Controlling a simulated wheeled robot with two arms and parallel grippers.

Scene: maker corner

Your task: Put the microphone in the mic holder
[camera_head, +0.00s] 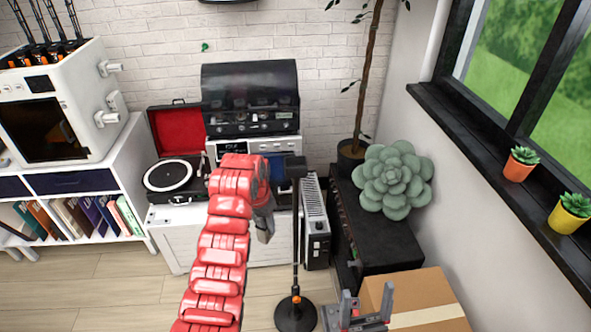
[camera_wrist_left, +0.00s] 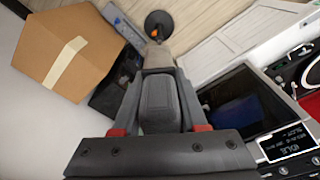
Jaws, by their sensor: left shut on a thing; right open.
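My left gripper (camera_head: 266,236) points downward just left of the upper pole of a black stand (camera_head: 295,240) in the head view. A dark block (camera_head: 295,167) tops this stand, which I take for the mic holder. The stand's round base (camera_wrist_left: 158,22) shows beyond my left fingertips in the left wrist view. My left gripper (camera_wrist_left: 160,74) is shut on a grey piece (camera_wrist_left: 160,57), likely the microphone; the fingers and red arm hide much of it. I cannot tell whether it touches the stand. My right gripper (camera_head: 366,308) is open and empty at the bottom.
A cardboard box (camera_head: 425,300) and a black cabinet (camera_head: 375,232) with a green succulent (camera_head: 393,180) stand to the right. A record player (camera_head: 172,175) and a black-lidded device (camera_head: 250,97) are behind my left arm. Some wooden floor (camera_head: 110,290) is clear at left.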

